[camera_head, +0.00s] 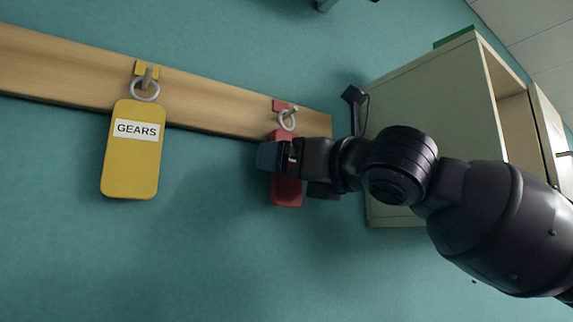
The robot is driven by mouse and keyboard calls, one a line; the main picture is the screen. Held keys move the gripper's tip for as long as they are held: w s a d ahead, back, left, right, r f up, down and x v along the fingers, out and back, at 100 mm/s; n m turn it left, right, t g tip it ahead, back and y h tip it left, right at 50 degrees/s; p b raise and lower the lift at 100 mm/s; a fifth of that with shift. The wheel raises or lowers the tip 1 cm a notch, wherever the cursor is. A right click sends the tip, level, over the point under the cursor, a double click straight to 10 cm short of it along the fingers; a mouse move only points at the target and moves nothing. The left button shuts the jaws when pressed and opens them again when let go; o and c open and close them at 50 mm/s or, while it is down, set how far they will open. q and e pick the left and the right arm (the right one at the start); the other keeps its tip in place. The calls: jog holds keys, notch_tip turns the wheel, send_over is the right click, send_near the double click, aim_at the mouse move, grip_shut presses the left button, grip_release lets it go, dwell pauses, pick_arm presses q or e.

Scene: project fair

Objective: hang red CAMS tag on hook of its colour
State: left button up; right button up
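The red tag (287,193) hangs against the wooden rail, partly covered by my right gripper. Any label on it is hidden. Its grey ring (287,120) is at the hook on the red plate (282,105) and appears to be around that hook. My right gripper (276,156) comes in from the right, its fingertip end lying across the front of the red tag. I cannot tell whether its fingers pinch the tag or stand apart. My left gripper is out of view.
A yellow GEARS tag (131,166) hangs by its ring from the hook on the yellow plate (147,69). The wooden rail (215,102) runs along the teal wall. A pale cabinet (430,105) stands close behind my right arm. The wall below the rail is clear.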

jog(key=b+v, duration=0.1)
jog(key=v, duration=0.8)
jog(key=shift+d+b, duration=0.15)
jog(key=shift+b, duration=0.25)
jog(key=shift+s+f, duration=0.1)
